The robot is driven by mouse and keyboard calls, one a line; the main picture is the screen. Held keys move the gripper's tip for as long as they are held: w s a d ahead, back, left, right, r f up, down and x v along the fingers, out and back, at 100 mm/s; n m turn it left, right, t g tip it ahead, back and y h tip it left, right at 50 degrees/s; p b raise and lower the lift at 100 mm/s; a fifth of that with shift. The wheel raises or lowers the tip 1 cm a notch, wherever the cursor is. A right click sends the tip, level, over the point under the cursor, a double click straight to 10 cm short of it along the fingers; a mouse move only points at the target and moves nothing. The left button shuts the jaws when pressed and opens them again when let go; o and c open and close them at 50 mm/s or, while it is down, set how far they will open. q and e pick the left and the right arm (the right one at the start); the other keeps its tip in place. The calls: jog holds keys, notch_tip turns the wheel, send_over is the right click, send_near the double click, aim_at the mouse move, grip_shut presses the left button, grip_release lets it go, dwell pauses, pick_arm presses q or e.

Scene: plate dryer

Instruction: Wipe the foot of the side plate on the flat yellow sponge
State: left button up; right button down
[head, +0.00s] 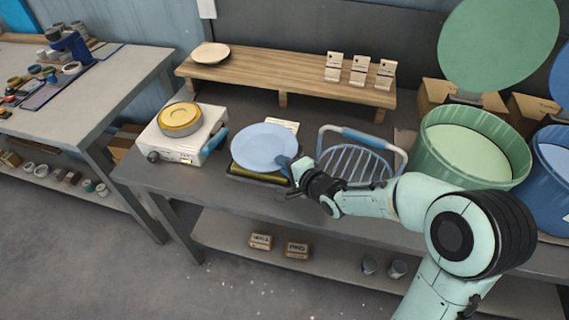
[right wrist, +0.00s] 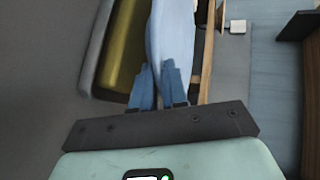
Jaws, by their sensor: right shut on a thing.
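The side plate (head: 265,147) is light blue and round, and in the head view it is over the yellow sponge (head: 258,174). My right gripper (head: 297,170) is shut on the plate's right edge. In the right wrist view the plate (right wrist: 172,35) is seen nearly edge-on between my blue fingers (right wrist: 158,88). The flat yellow sponge (right wrist: 127,45) lies in a dark grey tray to the left of the plate there. The plate hides most of the sponge in the head view. I cannot tell whether the plate's foot touches the sponge. My left gripper is not in view.
A white burner unit (head: 185,142) with a yellow-topped disc stands left of the sponge. A wire rack (head: 357,160) with blue grips stands to the right, then a green tub (head: 475,150). A wooden shelf (head: 285,75) with a plate and stands runs behind.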

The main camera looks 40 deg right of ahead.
jog(key=shift+f+b, duration=0.4)
jog(key=shift+f, duration=0.1)
dwell(0.7)
